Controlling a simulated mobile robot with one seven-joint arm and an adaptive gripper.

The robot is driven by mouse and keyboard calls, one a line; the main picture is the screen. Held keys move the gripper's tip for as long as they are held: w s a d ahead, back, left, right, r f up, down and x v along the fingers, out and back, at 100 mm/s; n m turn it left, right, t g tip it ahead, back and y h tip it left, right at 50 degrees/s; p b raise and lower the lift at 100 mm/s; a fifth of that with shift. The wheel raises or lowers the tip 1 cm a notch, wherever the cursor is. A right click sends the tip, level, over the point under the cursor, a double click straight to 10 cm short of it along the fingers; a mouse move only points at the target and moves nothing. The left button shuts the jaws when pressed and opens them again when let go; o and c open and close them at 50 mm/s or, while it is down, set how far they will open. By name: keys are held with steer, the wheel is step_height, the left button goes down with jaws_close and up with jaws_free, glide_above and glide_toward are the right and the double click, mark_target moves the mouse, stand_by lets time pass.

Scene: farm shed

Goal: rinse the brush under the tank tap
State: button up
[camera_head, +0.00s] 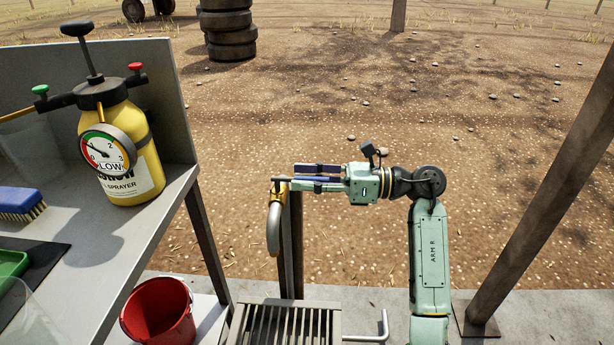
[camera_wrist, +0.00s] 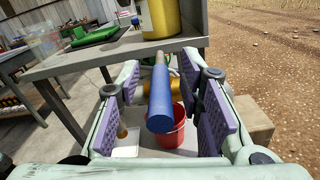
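The blue brush (camera_head: 20,200) lies on the grey bench, its bristles showing along the lower edge. The tap (camera_head: 276,195) has a brass body and a grey curved spout pointing down, and stands on a post. Its blue lever (camera_head: 312,179) sticks out to the right; the lever (camera_wrist: 161,95) fills the middle of the wrist view. My gripper (camera_head: 318,178) is open around the lever, a purple pad on each side. In the wrist view, gaps show between the pads and the lever. No water shows at the spout.
A slatted grate (camera_head: 285,328) is below the tap. A red bucket (camera_head: 160,312) stands left of it. The bench (camera_head: 160,215) holds a yellow sprayer (camera_head: 122,150) with a gauge reading LOW and a green tray (camera_head: 12,266). A slanted post (camera_head: 550,195) stands right of my arm.

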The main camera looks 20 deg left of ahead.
jaws_close()
stand_by(0.4)
stand_by(0.4)
